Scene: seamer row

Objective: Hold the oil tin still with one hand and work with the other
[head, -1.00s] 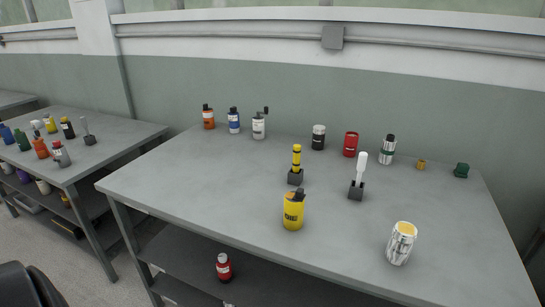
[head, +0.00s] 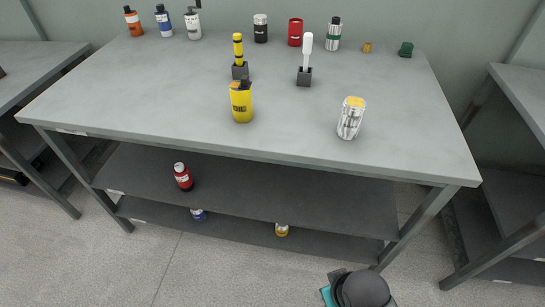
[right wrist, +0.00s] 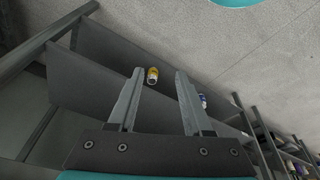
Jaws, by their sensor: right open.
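The yellow oil tin (head: 241,103) with dark lettering and a dark top stands upright near the front edge of the table, left of the middle. No gripper touches it. My right gripper (right wrist: 160,74) shows in the right wrist view with two straight grey fingers, apart and empty. It is below the tabletop level, facing the shelves. In the head view only a dark rounded part of my arm shows at the bottom. My left gripper is in neither view.
On the grey table (head: 150,105) stand a silver can with yellow top (head: 351,118), a yellow tool in a block (head: 239,56), a white-handled tool (head: 306,60) and several bottles behind. A red bottle (head: 183,177) stands on the shelf below. Another bench is at right.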

